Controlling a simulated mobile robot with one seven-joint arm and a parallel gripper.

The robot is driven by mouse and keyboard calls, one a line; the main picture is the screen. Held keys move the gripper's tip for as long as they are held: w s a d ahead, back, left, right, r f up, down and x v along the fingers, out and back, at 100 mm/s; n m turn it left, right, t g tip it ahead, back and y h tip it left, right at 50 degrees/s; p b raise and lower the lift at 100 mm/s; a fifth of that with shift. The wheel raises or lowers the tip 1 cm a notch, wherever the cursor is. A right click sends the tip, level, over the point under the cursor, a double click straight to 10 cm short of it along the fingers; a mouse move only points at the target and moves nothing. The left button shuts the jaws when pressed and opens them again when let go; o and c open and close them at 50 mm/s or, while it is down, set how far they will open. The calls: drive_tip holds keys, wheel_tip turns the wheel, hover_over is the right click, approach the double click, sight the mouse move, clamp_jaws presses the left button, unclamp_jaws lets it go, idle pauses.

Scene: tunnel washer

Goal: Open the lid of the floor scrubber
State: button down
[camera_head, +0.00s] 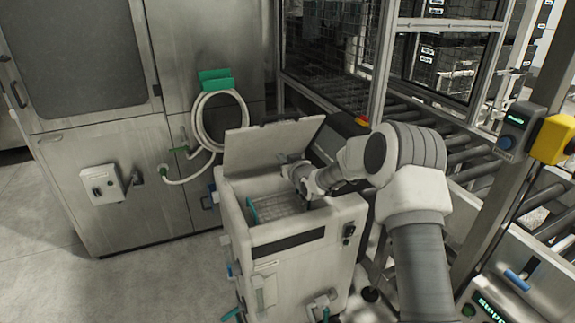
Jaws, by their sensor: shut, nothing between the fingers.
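The floor scrubber (303,262) is a pale, boxy machine in the middle of the view. Its lid (262,146) is raised and tilted up at the back of the body. The open top shows a compartment (278,207) with a teal edge on its left side. My arm reaches in from the right, and my gripper (284,160) is at the inner face of the lid, near its lower right part. The fingers look closed and are small in the view. I cannot tell whether they touch the lid.
A large steel cabinet (120,200) with a coiled white hose (222,92) stands behind on the left. A roller conveyor (470,148) and wire-mesh guarding are at the back right. A post with a yellow box (553,140) stands at the right. The floor at the left is clear.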

drive_tip(key=f+b+v, duration=0.3)
drive_tip(key=b+v, duration=0.1)
drive_tip(key=v, duration=1.1)
drive_tip(key=shift+s+d, duration=0.15)
drive_tip(key=shift+s, duration=0.3)
drive_tip(key=shift+r, duration=0.15)
